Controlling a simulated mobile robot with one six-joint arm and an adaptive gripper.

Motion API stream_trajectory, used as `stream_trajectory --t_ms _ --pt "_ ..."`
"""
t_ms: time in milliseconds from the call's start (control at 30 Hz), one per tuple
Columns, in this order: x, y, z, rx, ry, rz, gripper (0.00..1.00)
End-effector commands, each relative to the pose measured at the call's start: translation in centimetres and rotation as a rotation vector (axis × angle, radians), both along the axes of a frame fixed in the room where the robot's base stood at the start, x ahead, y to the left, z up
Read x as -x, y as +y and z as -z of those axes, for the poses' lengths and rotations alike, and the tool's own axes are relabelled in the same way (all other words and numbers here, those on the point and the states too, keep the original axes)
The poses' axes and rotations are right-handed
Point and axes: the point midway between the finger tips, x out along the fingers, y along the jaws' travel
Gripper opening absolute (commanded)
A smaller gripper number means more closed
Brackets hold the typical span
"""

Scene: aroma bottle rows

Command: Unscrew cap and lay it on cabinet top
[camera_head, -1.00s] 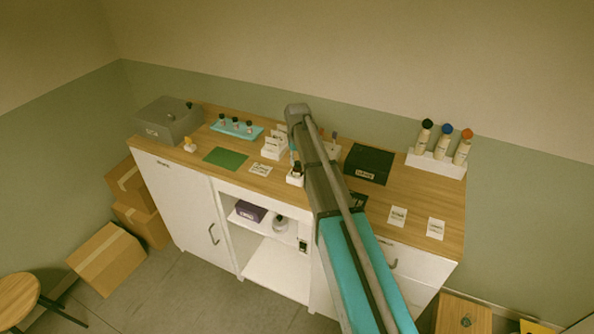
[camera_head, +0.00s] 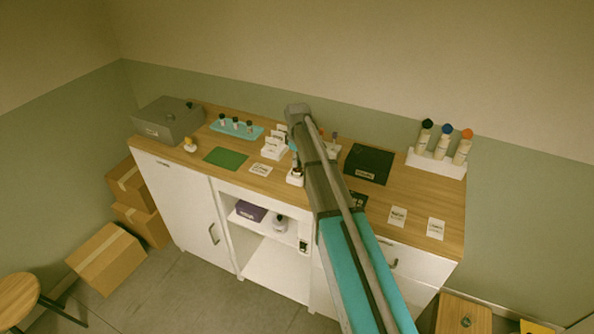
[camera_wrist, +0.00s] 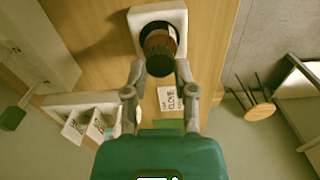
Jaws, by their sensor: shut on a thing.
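In the wrist view a brown bottle (camera_wrist: 161,36) with a dark cap (camera_wrist: 160,67) stands in a white holder (camera_wrist: 138,22). My gripper (camera_wrist: 159,70) has its two fingers on either side of the cap and is shut on it. I cannot tell whether the cap is loose on the bottle. In the head view the white holder (camera_head: 294,180) is near the front edge of the wooden cabinet top (camera_head: 318,200), and my arm hides most of the bottle and the gripper.
A green mat (camera_head: 226,157) and a card (camera_head: 261,169) lie left of the holder. A teal rack (camera_head: 237,129) with small bottles and a grey box (camera_head: 166,121) stand farther left. A black box (camera_head: 368,163) and a white rack (camera_head: 436,162) with three capped bottles stand right.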

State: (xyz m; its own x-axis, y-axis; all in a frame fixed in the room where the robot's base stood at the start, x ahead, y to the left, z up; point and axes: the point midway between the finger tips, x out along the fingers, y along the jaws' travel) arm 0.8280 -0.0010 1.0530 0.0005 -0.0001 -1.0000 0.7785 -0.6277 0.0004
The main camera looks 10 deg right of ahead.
Motion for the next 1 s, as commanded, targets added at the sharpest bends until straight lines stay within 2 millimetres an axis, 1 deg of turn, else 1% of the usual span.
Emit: stream_trajectory --t_ms 200,400,500,733,767,900,1000 --pt "-0.01 -0.08 0.03 0.001 0.000 -0.165 0.00" --pt "-0.02 -0.10 0.02 0.002 0.000 -0.295 0.00" --pt "-0.03 -0.09 0.02 0.002 0.000 -0.324 0.00" --pt "-0.04 -0.10 0.02 0.002 -0.001 -0.328 0.00" --pt "-0.04 -0.10 0.02 0.002 -0.001 -0.328 0.39" --pt "-0.04 -0.10 0.02 0.002 0.000 -0.327 0.65" --pt "-0.03 -0.08 0.01 0.002 0.000 -0.327 0.65"
